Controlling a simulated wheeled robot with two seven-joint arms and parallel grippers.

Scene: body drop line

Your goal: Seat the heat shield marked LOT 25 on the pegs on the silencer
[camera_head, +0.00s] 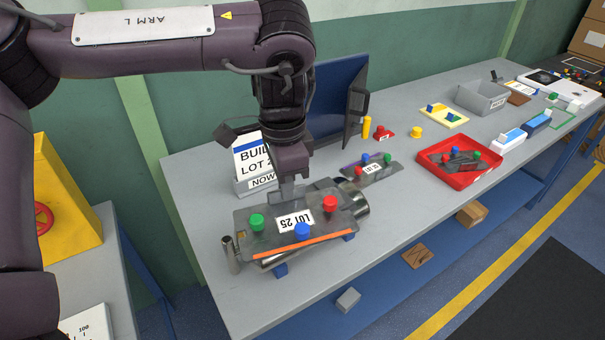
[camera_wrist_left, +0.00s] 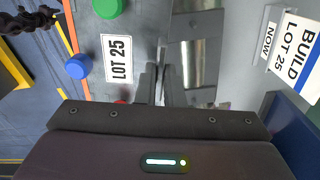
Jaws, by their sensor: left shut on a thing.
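The heat shield marked LOT 25 (camera_head: 295,221) is a grey plate with green, blue and red knobs and an orange front edge. My left gripper (camera_head: 284,193) is shut on its back edge. In the left wrist view the shield (camera_wrist_left: 117,60) lies left of the shut fingers (camera_wrist_left: 158,84). The silencer (camera_head: 352,198), a shiny metal cylinder, is under the shield; its right end and a pipe at the left show. The shield covers most of it. The pegs are hidden, and I cannot tell whether the shield touches them. My right gripper is not in view.
A BUILD LOT 25 NOW sign (camera_head: 254,160) and a dark screen (camera_head: 338,98) stand behind. Another knobbed plate (camera_head: 372,169) lies to the right, then a red tray (camera_head: 432,158) holding a similar plate. A grey bin (camera_head: 483,98) stands farther along. The bench front edge is close.

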